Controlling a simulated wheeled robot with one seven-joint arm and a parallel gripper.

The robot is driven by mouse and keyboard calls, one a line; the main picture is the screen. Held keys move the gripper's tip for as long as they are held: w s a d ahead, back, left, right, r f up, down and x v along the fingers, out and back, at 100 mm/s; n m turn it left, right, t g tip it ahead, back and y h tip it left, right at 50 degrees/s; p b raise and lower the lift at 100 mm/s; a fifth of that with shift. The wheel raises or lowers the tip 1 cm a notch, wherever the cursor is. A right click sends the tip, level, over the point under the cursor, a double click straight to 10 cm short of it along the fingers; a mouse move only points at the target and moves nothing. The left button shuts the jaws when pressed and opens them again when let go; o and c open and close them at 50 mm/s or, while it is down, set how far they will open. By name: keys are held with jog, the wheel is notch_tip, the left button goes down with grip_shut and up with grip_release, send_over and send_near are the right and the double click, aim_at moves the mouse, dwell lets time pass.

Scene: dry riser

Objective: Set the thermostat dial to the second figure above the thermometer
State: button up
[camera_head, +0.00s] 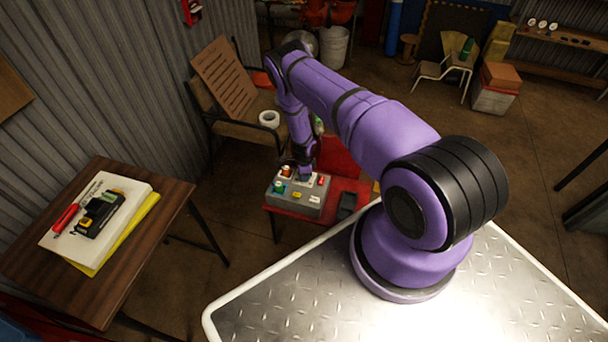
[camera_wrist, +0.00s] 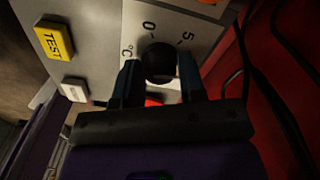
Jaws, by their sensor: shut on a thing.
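The thermostat dial is a round black knob (camera_wrist: 159,62) on a pale plate with the printed figures 0 and 5 and a °C mark. My gripper (camera_wrist: 159,80) has one dark finger on each side of the knob and is shut on it. The dial's pointer cannot be made out, and the lower part of the scale is hidden behind the gripper. In the head view the grey control box (camera_head: 296,208) stands on a red table, with my gripper (camera_head: 304,176) at its top. I cannot make out a thermometer or its reading.
A yellow TEST button (camera_wrist: 54,40) and a white button (camera_wrist: 75,89) sit left of the dial. Dark cables (camera_wrist: 284,105) run over the red surface at right. A wooden table (camera_head: 150,225) with books stands at left, and a chair (camera_head: 235,100) stands behind the box.

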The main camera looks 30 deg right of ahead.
jog(key=shift+m, duration=0.9)
jog(key=o, duration=0.9)
notch_tip(320, 180, up, 11)
jog(key=shift+f, duration=0.1)
dwell(0.4)
